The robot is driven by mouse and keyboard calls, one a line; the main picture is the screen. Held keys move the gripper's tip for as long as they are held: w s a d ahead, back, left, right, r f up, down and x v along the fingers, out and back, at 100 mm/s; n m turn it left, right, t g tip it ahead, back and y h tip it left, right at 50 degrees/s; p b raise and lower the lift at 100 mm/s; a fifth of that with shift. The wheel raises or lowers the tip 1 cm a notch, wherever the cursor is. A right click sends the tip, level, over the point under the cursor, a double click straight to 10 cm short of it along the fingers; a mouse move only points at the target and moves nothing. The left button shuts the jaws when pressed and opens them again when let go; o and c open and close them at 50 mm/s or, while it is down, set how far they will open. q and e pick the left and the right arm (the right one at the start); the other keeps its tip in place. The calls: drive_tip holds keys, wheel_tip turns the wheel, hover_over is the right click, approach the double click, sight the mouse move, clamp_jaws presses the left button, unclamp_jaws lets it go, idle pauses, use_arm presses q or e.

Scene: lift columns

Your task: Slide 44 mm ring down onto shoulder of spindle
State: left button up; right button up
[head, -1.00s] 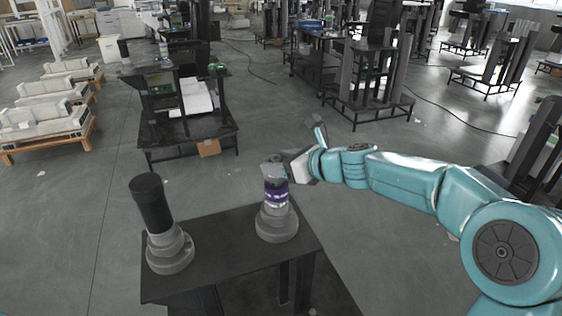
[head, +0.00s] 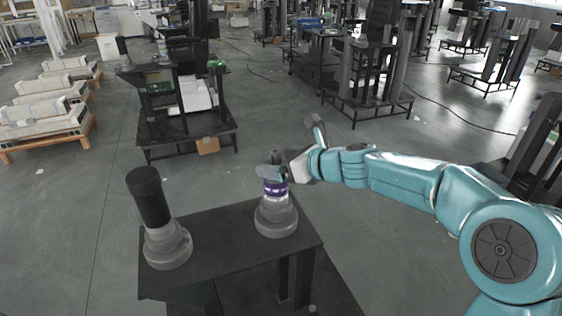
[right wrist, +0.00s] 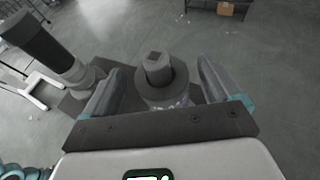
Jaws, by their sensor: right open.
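The spindle (head: 277,218) stands upright on a dark table, a grey stepped post with a wide round base. A purple and pale band (head: 276,189) encircles its upper part; it looks like the ring, but its size cannot be read. My right gripper (head: 271,171) is at the spindle's top, just above the band. In the right wrist view the gripper (right wrist: 162,80) is open, its fingers apart on either side of the spindle's square-tipped top (right wrist: 158,66). A grey round collar surrounds that tip, with purple traces below. Finger contact cannot be told. My left gripper is not visible.
A second post with a black cylinder top (head: 150,196) stands left on the same dark table (head: 225,240). Bare tabletop lies between the posts. A dark workstation (head: 188,132) stands behind, pallets (head: 45,115) lie left, and open floor surrounds the table.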

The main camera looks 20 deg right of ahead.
drive_tip(key=shift+d, duration=0.1)
drive_tip(key=v, duration=1.6)
drive_tip(key=shift+s+r, duration=0.1)
drive_tip(key=shift+s, duration=0.05)
